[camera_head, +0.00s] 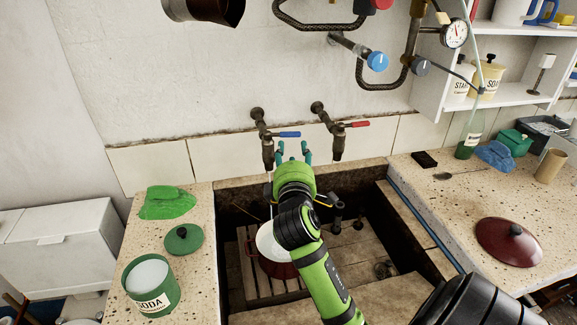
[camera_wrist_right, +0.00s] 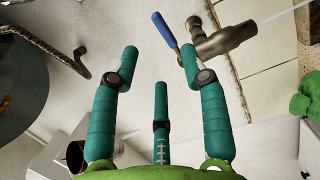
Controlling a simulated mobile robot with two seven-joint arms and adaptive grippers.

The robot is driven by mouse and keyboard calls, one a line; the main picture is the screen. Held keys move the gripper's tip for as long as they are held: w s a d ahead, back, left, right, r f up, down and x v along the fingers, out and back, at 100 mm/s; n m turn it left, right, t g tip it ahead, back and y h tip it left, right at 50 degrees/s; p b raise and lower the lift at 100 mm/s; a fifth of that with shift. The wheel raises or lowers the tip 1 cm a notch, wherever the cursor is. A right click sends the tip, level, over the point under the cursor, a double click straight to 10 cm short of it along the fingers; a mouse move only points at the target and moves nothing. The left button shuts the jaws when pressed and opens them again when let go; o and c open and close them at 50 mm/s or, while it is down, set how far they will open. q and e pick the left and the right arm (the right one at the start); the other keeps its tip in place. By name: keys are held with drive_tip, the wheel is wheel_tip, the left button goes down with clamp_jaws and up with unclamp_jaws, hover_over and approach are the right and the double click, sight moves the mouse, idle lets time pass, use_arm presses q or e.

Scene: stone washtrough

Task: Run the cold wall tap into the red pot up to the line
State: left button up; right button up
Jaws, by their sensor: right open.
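The red pot (camera_head: 277,268) stands on the slatted floor of the stone trough, partly hidden by my right arm. Its pale inside shows; I cannot make out a line or the water level. The cold wall tap (camera_head: 268,152) has a blue lever (camera_head: 290,134), pointing right in the head view. A thin pale stream (camera_wrist_right: 285,13) leaves its spout and runs down toward the pot. My right gripper (camera_head: 293,152) is open and empty, its fingertips just below the blue lever. In the wrist view the lever (camera_wrist_right: 165,30) lies beyond the fingertips, apparently untouched. My left gripper is not in view.
The red-levered tap (camera_head: 338,140) is close on the right. A green soda tin (camera_head: 151,284), its lid (camera_head: 184,239) and a green cloth (camera_head: 166,202) lie on the left counter. A dark red lid (camera_head: 508,244) lies on the right counter. Pipes cross the wall above.

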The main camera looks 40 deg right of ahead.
sight(291, 134)
drive_tip(key=b+x, duration=0.2)
drive_tip(key=x, duration=0.6)
drive_tip(key=shift+w+d+f, duration=0.1)
drive_tip(key=shift+w+d, duration=0.15)
drive_tip(key=shift+w, duration=0.05)
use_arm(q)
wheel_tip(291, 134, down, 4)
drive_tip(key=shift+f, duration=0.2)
use_arm(e)
clamp_jaws()
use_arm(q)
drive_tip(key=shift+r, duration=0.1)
